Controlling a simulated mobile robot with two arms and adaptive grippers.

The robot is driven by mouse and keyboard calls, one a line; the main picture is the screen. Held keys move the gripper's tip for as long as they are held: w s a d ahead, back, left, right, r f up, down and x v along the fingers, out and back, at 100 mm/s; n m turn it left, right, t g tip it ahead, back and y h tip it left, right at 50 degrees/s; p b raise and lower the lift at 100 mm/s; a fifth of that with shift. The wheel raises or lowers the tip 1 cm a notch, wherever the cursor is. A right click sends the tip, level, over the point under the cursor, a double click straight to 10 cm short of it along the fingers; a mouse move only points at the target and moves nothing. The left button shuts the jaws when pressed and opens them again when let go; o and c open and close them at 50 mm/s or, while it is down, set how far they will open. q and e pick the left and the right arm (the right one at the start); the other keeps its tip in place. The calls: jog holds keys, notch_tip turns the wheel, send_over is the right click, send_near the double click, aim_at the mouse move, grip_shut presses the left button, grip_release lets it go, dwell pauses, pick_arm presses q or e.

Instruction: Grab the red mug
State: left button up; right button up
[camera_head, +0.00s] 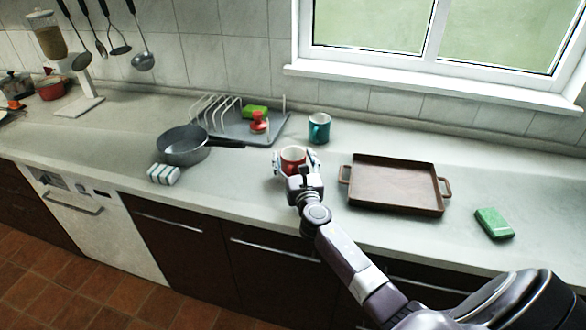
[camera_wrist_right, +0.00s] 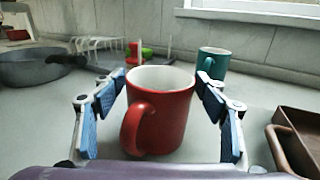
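The red mug (camera_head: 292,156) stands upright on the counter, white inside. In the right wrist view the red mug (camera_wrist_right: 160,105) fills the middle, its handle facing the camera and slightly left. My right gripper (camera_head: 296,160) is at the mug; in its wrist view the gripper (camera_wrist_right: 162,85) is open, with a blue-padded finger on each side of the mug. Gaps show between the lower pads and the mug; whether the fingertips touch its sides I cannot tell. My left gripper is not in view.
A teal mug (camera_head: 319,128) stands behind, slightly right. A brown tray (camera_head: 395,186) lies right, a grey pan (camera_head: 182,146) and a pale ribbed block (camera_head: 163,174) left. A dish rack (camera_head: 226,125) is behind. A green sponge (camera_head: 494,223) lies far right.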

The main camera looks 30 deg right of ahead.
jog(key=c, duration=1)
jog(key=shift+c, duration=0.7)
jog(key=shift+r, duration=0.2)
